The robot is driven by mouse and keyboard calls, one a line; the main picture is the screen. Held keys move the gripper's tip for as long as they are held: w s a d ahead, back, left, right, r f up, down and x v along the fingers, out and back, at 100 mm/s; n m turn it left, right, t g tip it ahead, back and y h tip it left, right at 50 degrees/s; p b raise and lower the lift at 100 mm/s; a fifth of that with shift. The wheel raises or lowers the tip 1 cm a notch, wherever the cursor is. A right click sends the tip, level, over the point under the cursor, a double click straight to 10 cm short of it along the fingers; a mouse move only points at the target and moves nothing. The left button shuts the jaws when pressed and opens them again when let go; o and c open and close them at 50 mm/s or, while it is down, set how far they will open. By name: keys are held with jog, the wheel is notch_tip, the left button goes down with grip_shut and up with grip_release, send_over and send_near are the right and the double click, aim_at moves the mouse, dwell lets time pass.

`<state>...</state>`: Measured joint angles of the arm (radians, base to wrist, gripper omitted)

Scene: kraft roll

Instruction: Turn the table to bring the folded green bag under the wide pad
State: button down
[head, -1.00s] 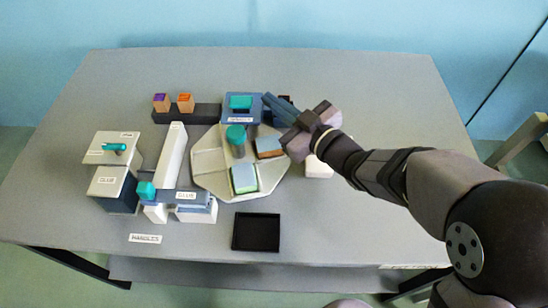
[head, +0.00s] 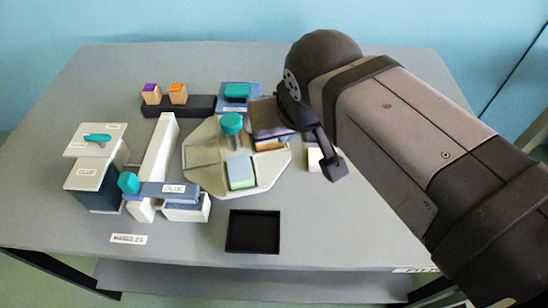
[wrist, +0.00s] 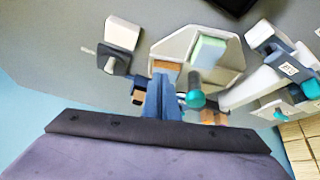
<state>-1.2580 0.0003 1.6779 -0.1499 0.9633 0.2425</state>
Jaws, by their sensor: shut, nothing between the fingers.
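The pale octagonal turntable (head: 205,160) stands mid-table with a teal-topped knob (head: 231,123) at its centre. A folded green bag (head: 241,172) lies on its front part; it also shows in the wrist view (wrist: 208,50). A brown-orange folded item (head: 270,145) lies on its right part, partly hidden by my gripper. My gripper (wrist: 161,80) is shut and empty, its blue fingers beside the knob and over the turntable's edge near the brown-orange item. I cannot tell whether they touch anything. I cannot tell which pad is the wide one.
A blue station with a teal top (head: 237,92) stands behind the turntable. A black tray (head: 253,231) lies in front.

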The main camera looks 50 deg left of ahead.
aim_at(274, 153)
jog(key=s+d+g+h, duration=0.1)
jog(key=s+d, duration=0.3)
jog(key=b+x, duration=0.2)
jog(key=x, duration=0.7)
jog(key=shift+w+a+f, duration=0.2)
jog(key=shift+a+f, duration=0.05)
jog(key=shift+f, duration=0.05)
jog(key=a, duration=0.1)
jog(key=w+a, duration=0.1)
jog(key=shift+w+a+f, duration=0.1)
jog(key=shift+w+a, duration=0.45)
jog(key=shift+a, duration=0.25)
jog(key=shift+w+p, duration=0.1)
jog(key=shift+p, duration=0.3)
jog(key=shift+w+a+n+p, duration=0.2)
jog(key=shift+w+n+p, duration=0.2)
jog(key=shift+n+p, duration=0.15)
jog(key=shift+w+a+g, duration=0.1)
jog(key=shift+g, duration=0.2)
jog(key=shift+n, duration=0.25)
